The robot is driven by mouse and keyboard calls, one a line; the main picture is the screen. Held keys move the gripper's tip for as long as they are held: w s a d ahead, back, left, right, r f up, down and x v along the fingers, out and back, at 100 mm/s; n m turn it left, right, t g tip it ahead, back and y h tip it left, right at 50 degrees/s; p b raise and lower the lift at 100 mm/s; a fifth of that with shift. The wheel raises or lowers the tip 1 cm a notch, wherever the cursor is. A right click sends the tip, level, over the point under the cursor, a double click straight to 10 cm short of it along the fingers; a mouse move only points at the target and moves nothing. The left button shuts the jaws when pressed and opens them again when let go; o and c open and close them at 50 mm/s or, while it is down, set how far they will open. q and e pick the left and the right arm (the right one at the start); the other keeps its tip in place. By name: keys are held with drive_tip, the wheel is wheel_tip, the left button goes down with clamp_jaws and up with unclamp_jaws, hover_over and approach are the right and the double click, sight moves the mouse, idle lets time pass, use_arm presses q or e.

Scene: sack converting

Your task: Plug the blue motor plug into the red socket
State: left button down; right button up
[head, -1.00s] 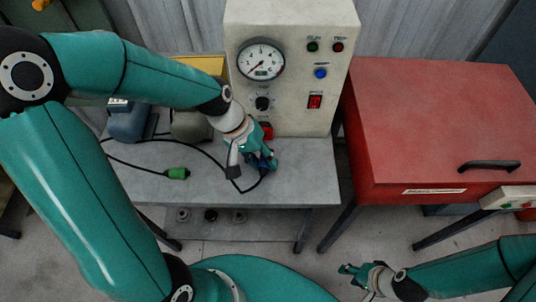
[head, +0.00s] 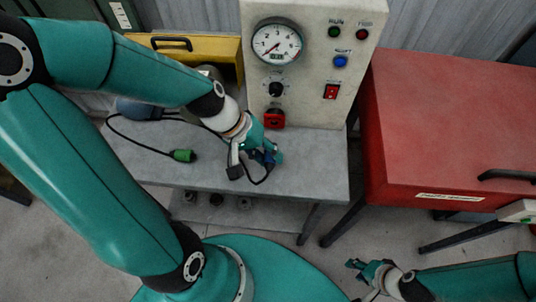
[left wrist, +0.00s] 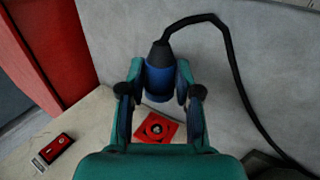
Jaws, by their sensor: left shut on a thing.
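My left gripper (head: 268,157) is shut on the blue motor plug (left wrist: 160,77), a blue cylinder with a dark cable boot. In the left wrist view the plug sits between both fingers. Its black cable loops off to the right there. The red socket (head: 274,118) is a square on the lower front of the white panel. It also shows in the left wrist view (left wrist: 157,128), past the fingers and apart from the plug. My right gripper (head: 369,269) is at the lower right of the head view, away from the bench; its fingers look spread and empty.
A green plug (head: 183,155) on a black cable lies on the grey bench (head: 310,175). The white control panel (head: 320,100) carries a gauge, knob, lamps and a red rocker switch (head: 331,91). A red cabinet (head: 450,120) stands at the right, a yellow box (head: 205,45) behind.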

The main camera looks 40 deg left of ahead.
use_arm(q)
drive_tip(key=shift+w+a, duration=0.5)
drive_tip(key=shift+w, duration=0.3)
drive_tip(key=shift+w+a, duration=0.5)
drive_tip(key=shift+w, duration=0.3)
drive_tip(key=shift+w+a, duration=0.5)
drive_tip(key=shift+w, duration=0.3)
drive_tip(key=shift+b, duration=0.3)
idle(0.3)
drive_tip(key=shift+w+a, duration=0.5)
drive_tip(key=shift+w, duration=0.35)
idle(0.3)
drive_tip(key=c, duration=0.7)
unclamp_jaws()
